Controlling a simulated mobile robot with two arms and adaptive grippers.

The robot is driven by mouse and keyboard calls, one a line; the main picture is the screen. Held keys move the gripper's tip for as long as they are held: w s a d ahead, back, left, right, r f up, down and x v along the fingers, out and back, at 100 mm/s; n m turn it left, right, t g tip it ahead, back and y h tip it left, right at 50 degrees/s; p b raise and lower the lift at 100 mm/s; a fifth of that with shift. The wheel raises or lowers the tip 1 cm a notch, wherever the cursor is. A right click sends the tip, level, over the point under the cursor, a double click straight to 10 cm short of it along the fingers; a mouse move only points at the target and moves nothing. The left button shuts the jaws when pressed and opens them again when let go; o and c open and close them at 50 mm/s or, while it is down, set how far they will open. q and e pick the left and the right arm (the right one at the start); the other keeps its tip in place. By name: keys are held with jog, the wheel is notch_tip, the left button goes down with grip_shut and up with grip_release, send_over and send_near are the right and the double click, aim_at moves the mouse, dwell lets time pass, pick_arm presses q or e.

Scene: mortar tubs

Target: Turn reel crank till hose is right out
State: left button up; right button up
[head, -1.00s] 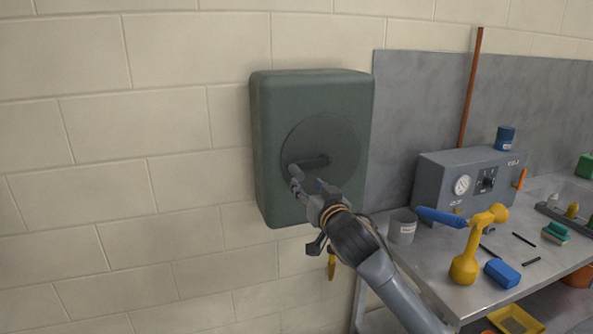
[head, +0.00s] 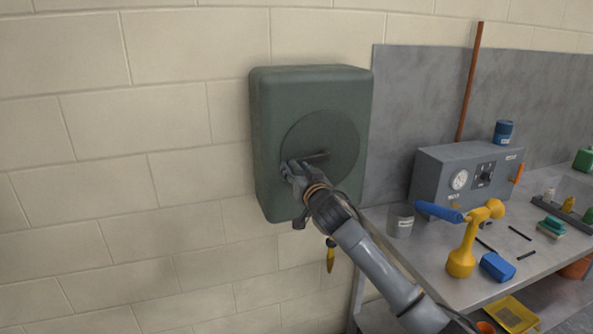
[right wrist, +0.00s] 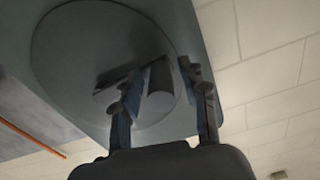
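A dark green hose reel casing (head: 310,88) is fixed to the block wall. A round disc (head: 340,130) on its front bears a dark crank arm (head: 316,156) that runs left from the disc's middle. My right gripper (head: 291,168) is at the arm's left end and hides the handle in the head view. In the right wrist view the grey crank handle (right wrist: 160,82) stands between the two fingers, with a gap on each side. A yellow piece (head: 330,257) hangs below the casing; I cannot tell whether it is the hose end. My left gripper is not in view.
A metal bench (head: 440,275) stands at the right. On it are a grey gauge box (head: 440,185), a grey cup (head: 400,221), a yellow tool with a blue handle (head: 464,250) and a blue block (head: 497,267). The wall left of the casing is clear.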

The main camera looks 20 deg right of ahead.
grip_shut()
jog(key=shift+f, duration=0.15)
jog(key=d+f+n, duration=0.6)
jog(key=f+n, duration=0.2)
jog(key=n, duration=0.4)
jog(key=d+r+n+p, duration=0.1)
jog(key=d+n+p, duration=0.1)
jog(key=d+n, duration=0.9)
jog(key=shift+w+r+n, duration=0.25)
jog(key=shift+r+n, duration=0.1)
jog(key=shift+n, duration=1.05)
